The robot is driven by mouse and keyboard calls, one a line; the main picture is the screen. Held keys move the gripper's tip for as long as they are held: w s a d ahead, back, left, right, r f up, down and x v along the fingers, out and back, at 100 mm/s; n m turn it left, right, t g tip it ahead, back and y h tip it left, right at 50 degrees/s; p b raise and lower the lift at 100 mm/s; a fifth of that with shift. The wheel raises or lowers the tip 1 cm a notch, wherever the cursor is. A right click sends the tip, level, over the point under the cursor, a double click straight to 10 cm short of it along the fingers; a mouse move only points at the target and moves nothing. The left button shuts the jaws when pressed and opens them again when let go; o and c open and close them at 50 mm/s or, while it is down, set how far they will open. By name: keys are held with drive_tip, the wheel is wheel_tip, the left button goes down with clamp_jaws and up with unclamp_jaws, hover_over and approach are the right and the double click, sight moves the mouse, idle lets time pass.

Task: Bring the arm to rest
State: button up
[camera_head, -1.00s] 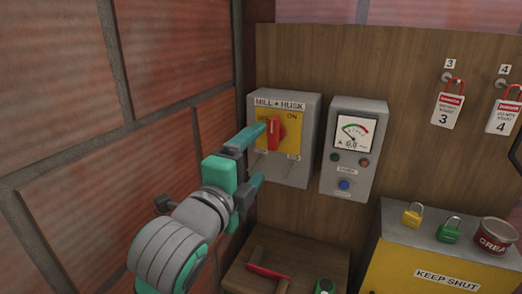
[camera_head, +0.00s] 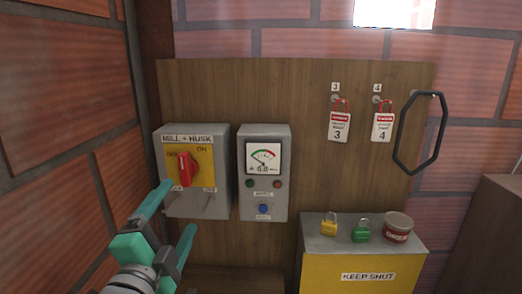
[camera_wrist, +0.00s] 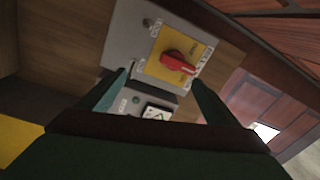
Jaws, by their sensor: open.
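My gripper (camera_head: 178,207) is at the lower left of the head view, its two teal fingers spread apart with nothing between them. The grey MILL + HUSK switch box (camera_head: 164,142) is just beyond it on the wooden board. Its red rotary handle (camera_head: 187,170) stands roughly upright on a yellow plate (camera_head: 204,155) marked OFF and ON. In the wrist view my gripper (camera_wrist: 163,80) points toward the box, and the red handle (camera_wrist: 177,63) shows past the open fingertips. The fingers look clear of the handle.
A grey meter box (camera_head: 264,215) is right of the switch. A yellow padlock (camera_head: 328,228), green padlock (camera_head: 361,233) and can (camera_head: 398,228) stand on the KEEP SHUT box (camera_head: 340,275). A brick wall is close at left.

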drive_tip(key=d+f+n+y, duration=0.1)
drive_tip(key=d+f+n, duration=0.3)
drive_tip(key=f, duration=0.5)
drive_tip(key=d+f+n+y, duration=0.1)
drive_tip(key=d+f+n, duration=0.1)
drive_tip(key=f+n, duration=0.55)
drive_tip(key=s+d+f+n, duration=0.2)
drive_tip(key=s+d+f, duration=0.15)
drive_tip(key=f, duration=0.45)
drive_tip(key=s+d+f+n, duration=0.15)
drive_tip(key=s+f, duration=0.25)
drive_tip(key=f, duration=0.4)
drive_tip(key=s+d+f+g, duration=0.1)
drive_tip(key=s+d+f, duration=0.1)
drive_tip(key=s, duration=0.7)
drive_tip(key=s+d+f+g, duration=0.1)
drive_tip(key=s+d+f, duration=0.1)
drive_tip(key=s+f, duration=0.3)
drive_tip(key=s+d+f+g+h, duration=0.1)
drive_tip(key=s+d+f, duration=0.2)
drive_tip(key=s, duration=1.1)
drive_tip(key=shift+f+n, duration=0.3)
drive_tip(key=shift+f, duration=0.25)
drive_tip(key=shift+d, duration=0.15)
drive_tip(key=shift+s, duration=0.15)
